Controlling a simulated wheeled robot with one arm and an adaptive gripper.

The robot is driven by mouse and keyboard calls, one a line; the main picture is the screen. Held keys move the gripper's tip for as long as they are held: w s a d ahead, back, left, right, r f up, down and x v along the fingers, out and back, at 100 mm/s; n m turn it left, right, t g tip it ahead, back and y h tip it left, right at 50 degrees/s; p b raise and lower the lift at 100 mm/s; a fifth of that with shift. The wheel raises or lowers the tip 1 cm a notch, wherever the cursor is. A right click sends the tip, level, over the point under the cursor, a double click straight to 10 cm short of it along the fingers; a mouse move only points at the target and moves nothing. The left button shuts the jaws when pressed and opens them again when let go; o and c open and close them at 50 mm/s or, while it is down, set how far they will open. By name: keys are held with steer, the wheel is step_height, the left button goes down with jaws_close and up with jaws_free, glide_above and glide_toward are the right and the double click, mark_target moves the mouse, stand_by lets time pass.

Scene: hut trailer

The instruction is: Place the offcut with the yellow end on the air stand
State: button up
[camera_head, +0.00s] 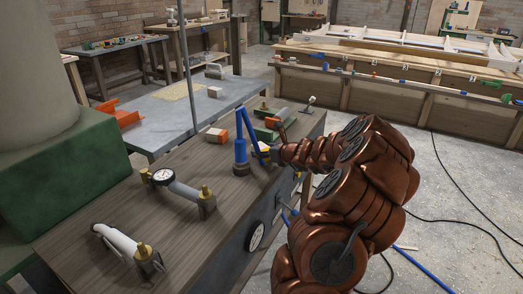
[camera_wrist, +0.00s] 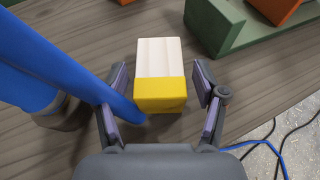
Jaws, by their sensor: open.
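The offcut (camera_wrist: 158,58) is a pale wooden block with a yellow end (camera_wrist: 160,95) facing my gripper. It lies on the dark wooden bench top. My gripper (camera_wrist: 162,92) is open, with one finger on each side of the yellow end and small gaps between. In the head view, my gripper (camera_head: 277,154) is at the bench's right edge, and only a bit of yellow (camera_head: 264,148) shows beside it. A blue upright fitting with a slanting tube (camera_head: 240,151) stands just left; in the wrist view the blue tube (camera_wrist: 75,65) reaches near the left finger. I cannot tell which thing is the air stand.
An orange-ended block (camera_head: 216,135) and a green holder (camera_head: 265,134) are close by on the bench. A gauge with pipe (camera_head: 180,188) and a white cylinder (camera_head: 119,242) lie nearer. A grey table (camera_head: 165,112) stands behind. Cables cross the floor at right.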

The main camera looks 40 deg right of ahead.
steer(key=d+v, duration=0.1)
steer(key=v, duration=0.8)
steer(key=shift+s+a+r, duration=0.15)
steer(key=shift+s+a, duration=0.1)
steer(key=shift+a, duration=0.25)
